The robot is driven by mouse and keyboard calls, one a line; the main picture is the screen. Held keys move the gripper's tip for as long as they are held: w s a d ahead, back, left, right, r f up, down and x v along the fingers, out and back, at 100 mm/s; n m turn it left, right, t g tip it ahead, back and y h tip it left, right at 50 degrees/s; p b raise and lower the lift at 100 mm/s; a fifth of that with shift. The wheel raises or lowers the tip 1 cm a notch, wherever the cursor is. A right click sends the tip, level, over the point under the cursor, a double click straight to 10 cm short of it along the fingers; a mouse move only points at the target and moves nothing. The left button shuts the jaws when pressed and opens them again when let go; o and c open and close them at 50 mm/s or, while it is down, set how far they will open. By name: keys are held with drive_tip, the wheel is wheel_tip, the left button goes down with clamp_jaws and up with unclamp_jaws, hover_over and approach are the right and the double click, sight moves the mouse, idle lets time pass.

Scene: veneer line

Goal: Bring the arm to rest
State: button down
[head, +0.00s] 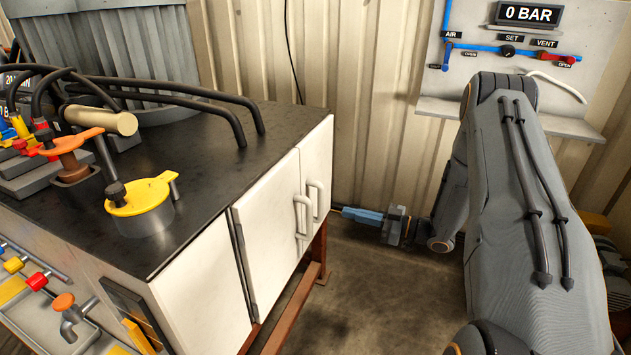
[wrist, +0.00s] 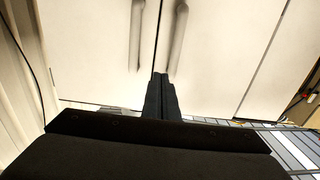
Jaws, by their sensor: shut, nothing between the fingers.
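My gripper (head: 338,209) is low beside the cabinet in the head view, at the end of my folded grey arm. In the wrist view my gripper (wrist: 160,76) shows as two dark fingers pressed together, with nothing between them. They point toward the white cabinet doors (wrist: 215,60), below the two door handles (wrist: 137,35). The fingers look apart from the doors, but the exact gap is hard to tell. In the head view the tips are near the cabinet's far right end and small.
The black-topped bench (head: 220,135) fills the left, with a yellow-lidded pot (head: 140,194) and hoses on it. Its white doors (head: 270,240) look closed. A wall panel (head: 480,75) with a "0 BAR" display hangs behind my arm. Bare floor (head: 375,300) lies between bench and arm.

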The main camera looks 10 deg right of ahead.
drive_tip(key=w+r+m+t+h, duration=0.1)
drive_tip(key=w+r+m+h, duration=0.1)
drive_tip(key=w+r+h, duration=0.35)
wheel_tip(320, 180, up, 3)
drive_tip(key=s+d+m+g+h+p, duration=0.15)
drive_tip(key=m+h, duration=0.25)
drive_tip(key=h, duration=0.4)
drive_tip(key=s+a+r+m+g, duration=0.1)
drive_tip(key=s+a+r+g, duration=0.1)
drive_tip(key=s, duration=0.9)
drive_tip(key=s+a+r+m+g+h, duration=0.1)
drive_tip(key=s+a+g, duration=0.3)
drive_tip(key=s, duration=0.7)
drive_tip(key=s+a+r+m+g, duration=0.3)
drive_tip(key=s+a+r+g, duration=0.1)
drive_tip(key=s, duration=0.7)
drive_tip(key=shift+s+a+p, duration=0.2)
drive_tip(key=shift+s+p, duration=0.15)
drive_tip(key=shift+s, duration=0.05)
